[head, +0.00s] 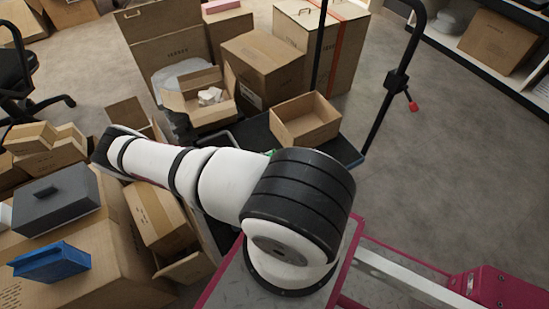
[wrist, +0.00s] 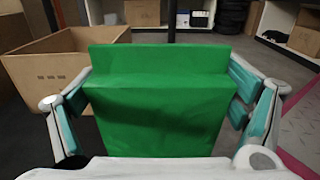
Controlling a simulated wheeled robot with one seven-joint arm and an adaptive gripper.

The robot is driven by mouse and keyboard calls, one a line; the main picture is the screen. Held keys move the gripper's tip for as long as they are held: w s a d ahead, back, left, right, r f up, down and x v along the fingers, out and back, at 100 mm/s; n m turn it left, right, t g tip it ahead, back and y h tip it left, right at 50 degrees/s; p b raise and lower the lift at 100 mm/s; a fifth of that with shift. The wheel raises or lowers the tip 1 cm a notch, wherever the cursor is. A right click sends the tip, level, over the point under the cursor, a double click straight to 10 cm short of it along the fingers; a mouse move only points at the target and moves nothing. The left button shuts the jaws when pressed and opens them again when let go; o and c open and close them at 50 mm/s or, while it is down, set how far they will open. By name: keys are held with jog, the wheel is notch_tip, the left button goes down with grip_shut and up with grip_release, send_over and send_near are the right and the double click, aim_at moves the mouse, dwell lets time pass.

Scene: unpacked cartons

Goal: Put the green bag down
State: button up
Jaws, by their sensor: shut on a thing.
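The green bag (wrist: 158,110) fills the middle of the wrist view, upright, with a folded upper edge. My gripper (wrist: 160,92) is shut on it, with one teal-padded finger at each side. In the head view only a small sliver of green (head: 270,153) shows behind my arm; the gripper itself is hidden there. The bag's lower part is cut off by my gripper's body in the wrist view, so I cannot tell whether it touches anything beneath.
An open empty carton (head: 304,133) stands on a dark platform cart (head: 256,136) with a black handle; the carton also shows left of the bag in the wrist view (wrist: 62,62). Cartons crowd the left and back. A grey box (head: 57,200) and blue box (head: 50,263) lie left. Floor at right is clear.

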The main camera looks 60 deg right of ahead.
jog(key=w+d+f+b, duration=0.4)
jog(key=w+d, duration=0.1)
jog(key=shift+d, duration=0.15)
dwell(0.3)
jog(key=shift+f, duration=0.2)
jog(key=o, duration=1)
jog(key=shift+c, duration=0.2)
